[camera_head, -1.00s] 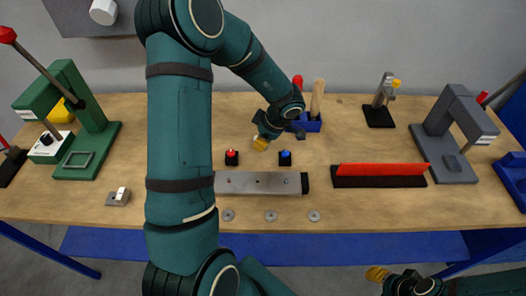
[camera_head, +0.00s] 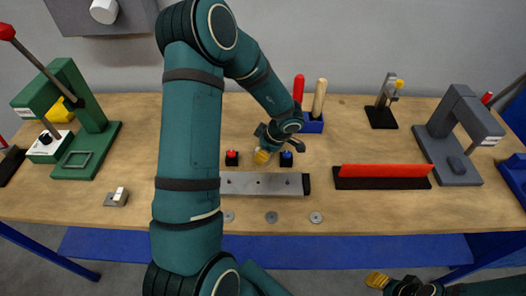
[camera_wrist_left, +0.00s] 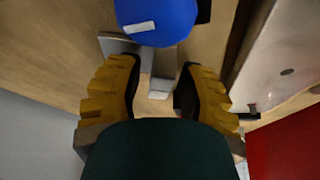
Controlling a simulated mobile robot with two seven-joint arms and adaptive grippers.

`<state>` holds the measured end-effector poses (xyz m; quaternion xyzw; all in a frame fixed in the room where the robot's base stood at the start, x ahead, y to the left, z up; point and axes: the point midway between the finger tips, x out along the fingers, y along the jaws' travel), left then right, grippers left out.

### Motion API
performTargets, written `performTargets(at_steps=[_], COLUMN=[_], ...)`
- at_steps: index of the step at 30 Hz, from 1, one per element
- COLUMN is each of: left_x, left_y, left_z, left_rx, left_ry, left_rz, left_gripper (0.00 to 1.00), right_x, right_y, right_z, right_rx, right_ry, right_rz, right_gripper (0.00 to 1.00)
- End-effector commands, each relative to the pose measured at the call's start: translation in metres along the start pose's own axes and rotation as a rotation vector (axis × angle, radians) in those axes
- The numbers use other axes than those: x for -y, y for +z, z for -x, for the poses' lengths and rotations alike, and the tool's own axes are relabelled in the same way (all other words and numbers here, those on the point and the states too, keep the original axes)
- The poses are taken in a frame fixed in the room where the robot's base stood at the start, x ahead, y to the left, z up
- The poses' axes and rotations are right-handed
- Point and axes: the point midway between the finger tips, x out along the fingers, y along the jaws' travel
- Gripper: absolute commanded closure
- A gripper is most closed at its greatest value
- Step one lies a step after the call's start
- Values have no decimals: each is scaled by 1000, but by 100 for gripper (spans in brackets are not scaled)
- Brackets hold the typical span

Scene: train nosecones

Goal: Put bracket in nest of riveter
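A small grey bracket-like piece (camera_head: 116,197) with a light upright part lies at the table's front left. A green lever press (camera_head: 88,125) with a square nest-like frame (camera_head: 78,160) on its base stands at the left. A grey C-frame press (camera_head: 447,130) with a dark pad on its base stands at the right. Labels do not show which is the riveter. My left gripper (camera_head: 263,156) is over the table between the red and blue buttons. In the wrist view its yellow fingers (camera_wrist_left: 157,92) are apart, with a grey metal piece (camera_wrist_left: 145,55) beyond them. My right gripper (camera_head: 378,281) is at the bottom right, away from objects.
A red button (camera_head: 232,158) and a blue button (camera_head: 286,159) stand behind a grey metal bar (camera_head: 255,184). Several washers lie in front. A red bar (camera_head: 385,170) lies right of centre. A blue tool holder (camera_head: 313,124) and a small stand (camera_head: 381,117) are behind.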

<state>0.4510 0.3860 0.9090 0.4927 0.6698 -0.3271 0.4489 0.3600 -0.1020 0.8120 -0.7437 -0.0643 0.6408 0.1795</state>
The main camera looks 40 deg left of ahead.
Motion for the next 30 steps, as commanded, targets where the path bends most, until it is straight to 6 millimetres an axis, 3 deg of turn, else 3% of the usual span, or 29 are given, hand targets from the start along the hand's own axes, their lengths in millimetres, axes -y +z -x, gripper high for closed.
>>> performTargets(at_steps=[8,24,30], left_x=[0,-1,0], left_y=[-1,-2,-1], left_z=[3,102,120], left_rx=[0,1,0], left_ry=[0,2,0], left_rz=[2,1,1], left_gripper=[63,63,63], right_x=[-1,9,10], right_y=[0,-9,-9], right_z=[-2,26,30], right_rx=[1,-17,-16], right_ry=[0,0,-1], right_rz=[0,-5,-5], right_gripper=[53,53,53])
